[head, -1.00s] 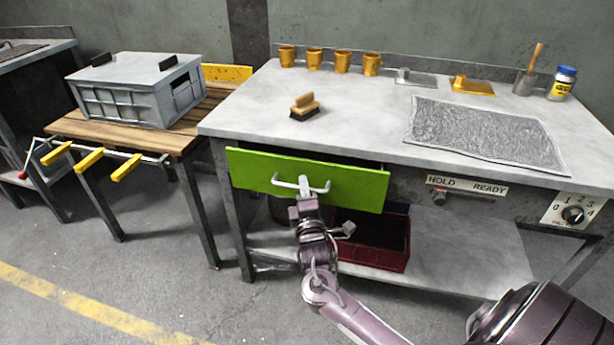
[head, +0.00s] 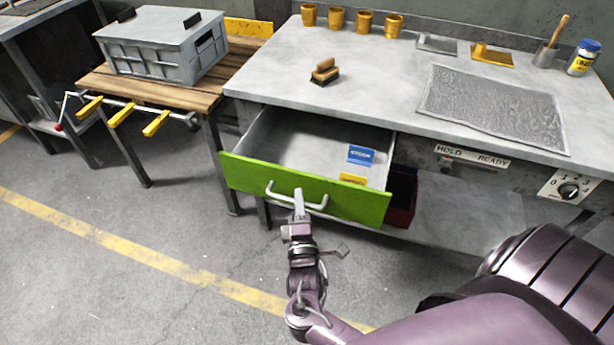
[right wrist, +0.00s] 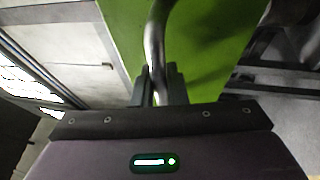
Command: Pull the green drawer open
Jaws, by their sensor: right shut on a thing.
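The green drawer (head: 345,200) under the grey workbench stands well out from the bench, and its grey inside shows in the head view. A blue labelled card (head: 361,155) and a yellow card (head: 352,179) lie in it. My right gripper (head: 298,200) is shut on the drawer's metal handle (head: 275,192). In the right wrist view the handle (right wrist: 154,45) runs between the two dark fingers (right wrist: 159,88), in front of the green drawer face (right wrist: 215,50). My left gripper is not in view.
The workbench top (head: 375,85) bears a brush (head: 324,72), several yellow cups and a grey mat (head: 490,105). A wooden table (head: 150,88) with a grey crate (head: 165,50) stands left. A dark red bin (head: 402,213) is partly hidden below. Floor in front is clear.

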